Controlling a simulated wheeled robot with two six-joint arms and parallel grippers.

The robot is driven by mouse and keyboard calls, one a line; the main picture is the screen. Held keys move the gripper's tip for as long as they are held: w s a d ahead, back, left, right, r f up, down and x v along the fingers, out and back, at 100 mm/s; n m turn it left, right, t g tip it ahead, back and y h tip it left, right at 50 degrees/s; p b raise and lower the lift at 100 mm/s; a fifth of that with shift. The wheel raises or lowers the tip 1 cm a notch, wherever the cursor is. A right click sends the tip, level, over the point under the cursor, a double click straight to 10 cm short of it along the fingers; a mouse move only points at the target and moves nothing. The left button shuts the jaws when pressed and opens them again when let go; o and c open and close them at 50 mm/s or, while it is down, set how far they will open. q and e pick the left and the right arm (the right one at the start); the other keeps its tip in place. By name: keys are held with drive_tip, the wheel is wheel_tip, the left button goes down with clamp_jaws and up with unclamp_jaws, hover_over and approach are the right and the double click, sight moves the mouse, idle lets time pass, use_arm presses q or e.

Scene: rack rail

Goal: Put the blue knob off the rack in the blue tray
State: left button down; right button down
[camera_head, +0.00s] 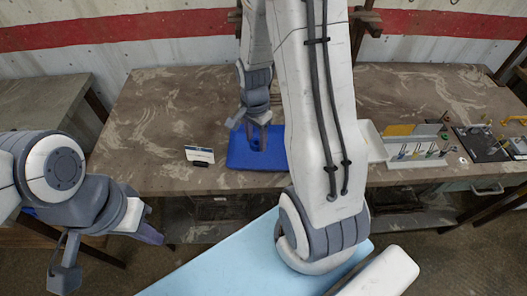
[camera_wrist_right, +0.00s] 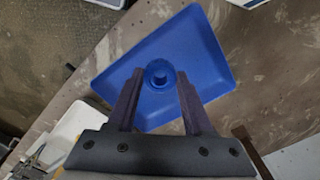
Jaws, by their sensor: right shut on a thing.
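The blue tray (camera_head: 240,157) lies on the table in the middle of the head view. My right gripper (camera_head: 252,133) reaches down over it. In the right wrist view the blue knob (camera_wrist_right: 158,73) is between the fingertips of my right gripper (camera_wrist_right: 160,78), which is shut on it, with the blue tray (camera_wrist_right: 195,50) behind. I cannot tell exactly how high the knob is above the tray floor. The rack (camera_head: 415,152), with several small coloured parts, is at the right. My left gripper (camera_head: 106,250) is open and empty at the lower left, away from the table.
A small white card on a dark stand (camera_head: 200,154) stands left of the tray. A dark board with fittings (camera_head: 483,143) lies at the far right of the table. The table's left part is clear. My right arm hides part of the table's middle.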

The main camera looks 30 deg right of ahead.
drive_tip(key=s+d+r+m+b, duration=0.1)
drive_tip(key=s+d+r+m, duration=0.2)
drive_tip(key=s+d+m, duration=1)
drive_tip(key=m+p, duration=0.1)
drive_tip(key=p, duration=0.1)
approach(281, 144)
drive_tip(key=s+a+f, duration=0.1)
drive_tip(key=s+a, duration=0.1)
drive_tip(key=shift+s+f, duration=0.3)
drive_tip(key=shift+f, duration=0.05)
drive_tip(key=shift+w+f, duration=0.15)
drive_tip(key=shift+f, duration=0.05)
wheel_tip(281, 144, down, 3)
drive_tip(key=shift+f+p, duration=0.1)
drive_tip(key=shift+p, duration=0.25)
drive_tip(key=shift+f, duration=0.35)
drive_tip(key=shift+f, duration=0.1)
drive_tip(key=shift+c, duration=1.5)
unclamp_jaws()
